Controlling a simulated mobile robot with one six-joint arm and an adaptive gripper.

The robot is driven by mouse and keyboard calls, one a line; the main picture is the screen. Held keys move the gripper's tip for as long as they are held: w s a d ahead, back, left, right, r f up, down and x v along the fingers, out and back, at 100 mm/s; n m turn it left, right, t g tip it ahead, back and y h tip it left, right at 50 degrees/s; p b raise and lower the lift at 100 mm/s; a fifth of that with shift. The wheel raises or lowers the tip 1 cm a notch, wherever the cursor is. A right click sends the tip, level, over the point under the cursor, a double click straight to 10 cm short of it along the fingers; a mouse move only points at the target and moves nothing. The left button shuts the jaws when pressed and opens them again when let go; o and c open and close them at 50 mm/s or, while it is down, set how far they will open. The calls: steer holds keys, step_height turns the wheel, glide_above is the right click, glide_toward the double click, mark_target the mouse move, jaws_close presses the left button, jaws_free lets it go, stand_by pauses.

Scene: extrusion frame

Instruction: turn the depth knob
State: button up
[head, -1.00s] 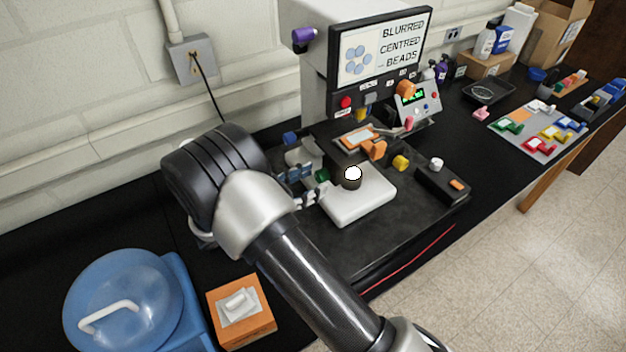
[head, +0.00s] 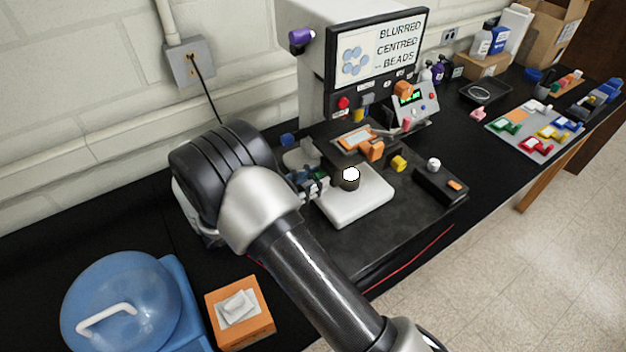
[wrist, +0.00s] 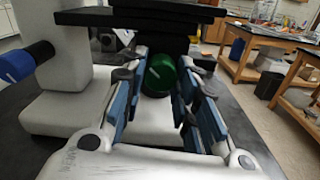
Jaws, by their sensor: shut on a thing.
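A green knob (wrist: 160,75) with a pale mark sits under a black stage, straight ahead in the wrist view. My gripper (wrist: 163,92) has its blue-padded fingers on either side of this knob and is shut on it. In the head view my gripper (head: 311,186) reaches in at the left of the instrument, and my arm and fingers hide most of the knob. No label on the knob is readable, so I cannot tell from lettering that it is the depth knob.
A blue knob (wrist: 25,62) stands out at the left in the wrist view. A white block (head: 358,205) with a dark, white-topped cylinder (head: 350,179) is beside my fingers. A screen (head: 380,48) reads "BLURRED CENTRED BEADS".

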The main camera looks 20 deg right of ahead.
steer(key=shift+c, duration=1.4)
steer(key=shift+n+p, duration=0.4)
steer(key=shift+p, duration=0.05)
steer(key=shift+f+n, duration=0.1)
steer(key=shift+n, duration=0.3)
steer(key=o, duration=0.8)
steer(key=shift+s, duration=0.1)
steer(key=shift+o, duration=1.2)
steer(key=shift+a, duration=0.2)
steer(key=shift+o, duration=0.4)
steer(key=v, duration=0.7)
steer(key=shift+a, duration=0.15)
